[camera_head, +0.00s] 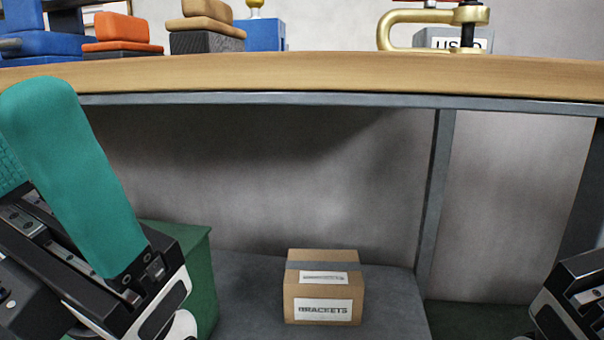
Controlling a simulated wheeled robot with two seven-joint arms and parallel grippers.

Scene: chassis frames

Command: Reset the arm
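My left gripper (22,125) is at the left edge. One teal finger points up in front of the bench edge, and part of a second, textured teal finger shows at the picture's edge. The fingers stand apart on the gripper's rail, with nothing seen between them. My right gripper (575,300) is only partly in view at the lower right corner; its fingers are out of the picture.
A wooden workbench (330,76) spans the view, with blue, orange and tan items and a gold clamp (400,30) on top. Below, a cardboard box labelled BRACKETS (324,288) sits on a grey surface (395,305). A green box (200,270) stands behind my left gripper.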

